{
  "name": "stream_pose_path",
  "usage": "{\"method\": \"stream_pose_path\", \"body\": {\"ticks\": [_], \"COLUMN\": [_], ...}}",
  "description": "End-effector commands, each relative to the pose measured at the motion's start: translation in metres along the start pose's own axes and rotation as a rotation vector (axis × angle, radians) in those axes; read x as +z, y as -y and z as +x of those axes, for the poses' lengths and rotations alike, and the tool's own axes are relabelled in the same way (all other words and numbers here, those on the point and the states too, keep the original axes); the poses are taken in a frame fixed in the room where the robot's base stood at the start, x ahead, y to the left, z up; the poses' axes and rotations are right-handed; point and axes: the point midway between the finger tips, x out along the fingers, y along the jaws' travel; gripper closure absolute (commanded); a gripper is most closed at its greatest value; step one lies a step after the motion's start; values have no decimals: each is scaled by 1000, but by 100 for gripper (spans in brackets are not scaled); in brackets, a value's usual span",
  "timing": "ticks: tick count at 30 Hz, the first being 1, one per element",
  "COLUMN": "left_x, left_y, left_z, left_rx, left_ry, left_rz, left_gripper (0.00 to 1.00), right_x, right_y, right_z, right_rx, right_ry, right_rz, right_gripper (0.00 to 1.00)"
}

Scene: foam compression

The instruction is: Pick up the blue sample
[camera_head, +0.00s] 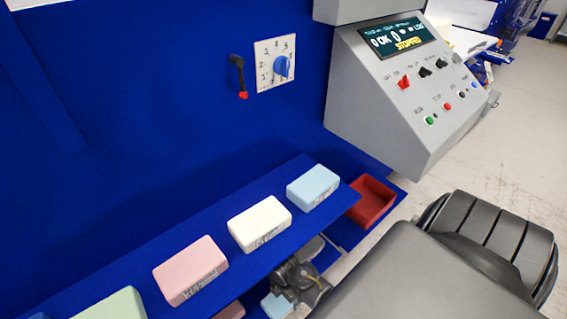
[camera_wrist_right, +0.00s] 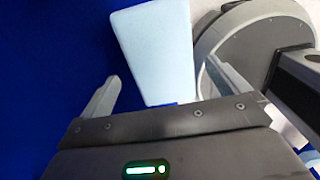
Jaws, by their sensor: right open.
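A light blue foam sample (camera_head: 313,187) lies flat at the right end of the blue shelf. A second light blue block (camera_head: 277,305) shows partly below the shelf's front edge. In the right wrist view a pale blue block (camera_wrist_right: 155,45) lies ahead of and between the fingertips of my right gripper (camera_wrist_right: 166,84). I cannot tell which of the two blocks this is. The gripper is open, with nothing clamped between its fingers. In the head view part of the right wrist and gripper (camera_head: 300,282) shows below the shelf's front edge. My left gripper is out of view.
White (camera_head: 259,223), pink (camera_head: 190,270) and pale green (camera_head: 110,305) samples lie along the shelf (camera_head: 130,275). A red tray (camera_head: 372,200) stands right of the shelf end. A grey control console (camera_head: 400,95) reading STOPPED, a dial (camera_head: 275,65) and a lever (camera_head: 239,75) are behind.

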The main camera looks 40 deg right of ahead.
Motion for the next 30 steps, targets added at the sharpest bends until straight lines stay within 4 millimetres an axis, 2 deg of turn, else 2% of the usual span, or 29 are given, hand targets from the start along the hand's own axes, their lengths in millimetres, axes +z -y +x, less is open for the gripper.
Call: {"method": "stream_pose_path", "body": {"ticks": [9, 18, 27, 30], "left_x": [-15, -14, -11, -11], "left_y": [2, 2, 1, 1], "left_z": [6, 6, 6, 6], "left_rx": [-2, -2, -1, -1], "left_ry": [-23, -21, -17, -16], "left_rz": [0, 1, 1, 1], "left_gripper": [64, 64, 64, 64], "right_x": [-2, -2, -2, -2], "right_y": [1, 1, 1, 1], "right_z": [44, 49, 49, 49], "right_rx": [-3, 0, -1, -1], "right_ry": [-1, 0, 0, 0], "right_rz": [2, 2, 2, 2], "right_gripper": [0, 0, 38, 40]}}
